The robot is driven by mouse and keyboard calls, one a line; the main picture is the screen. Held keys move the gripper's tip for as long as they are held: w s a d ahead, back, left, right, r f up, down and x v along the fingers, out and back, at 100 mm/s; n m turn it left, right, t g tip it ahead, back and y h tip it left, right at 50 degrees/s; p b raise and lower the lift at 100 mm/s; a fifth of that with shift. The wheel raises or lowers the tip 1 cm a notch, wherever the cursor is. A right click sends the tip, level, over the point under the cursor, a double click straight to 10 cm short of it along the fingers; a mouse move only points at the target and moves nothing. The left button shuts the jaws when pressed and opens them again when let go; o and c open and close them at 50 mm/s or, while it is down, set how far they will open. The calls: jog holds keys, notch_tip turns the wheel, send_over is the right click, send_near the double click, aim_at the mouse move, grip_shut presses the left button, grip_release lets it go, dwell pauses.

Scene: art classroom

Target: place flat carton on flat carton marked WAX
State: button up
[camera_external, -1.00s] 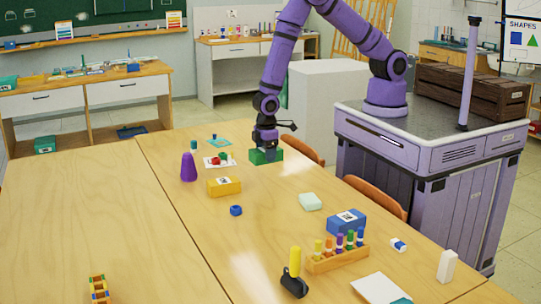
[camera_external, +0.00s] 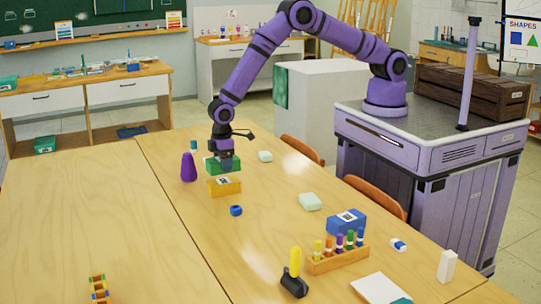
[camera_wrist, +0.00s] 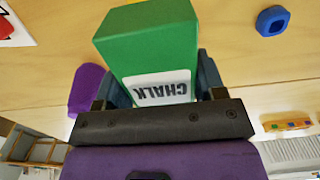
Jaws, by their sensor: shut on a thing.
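A green flat carton with a white label reading CHALK (camera_wrist: 150,45) is held in my gripper (camera_wrist: 160,88), between its two fingers. In the external view my gripper (camera_external: 225,158) points down and the green carton (camera_external: 215,167) hangs below it. A yellow flat carton (camera_external: 224,188) lies on the table just below the green one in the picture; its label is too small to read. I cannot tell whether the two cartons touch. A blue flat carton (camera_external: 345,224) with a white label, also unreadable, lies further right.
A blue ring (camera_external: 236,210) lies in front of the yellow carton. A pale block (camera_external: 265,156), a mint block (camera_external: 310,201) and a rack of markers (camera_external: 338,259) are to the right. The left tabletop is mostly clear.

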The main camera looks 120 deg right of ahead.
jog(key=shift+w+f, duration=0.15)
jog(key=shift+f, duration=1.65)
jog(key=shift+f, duration=0.15)
jog(key=o, duration=1)
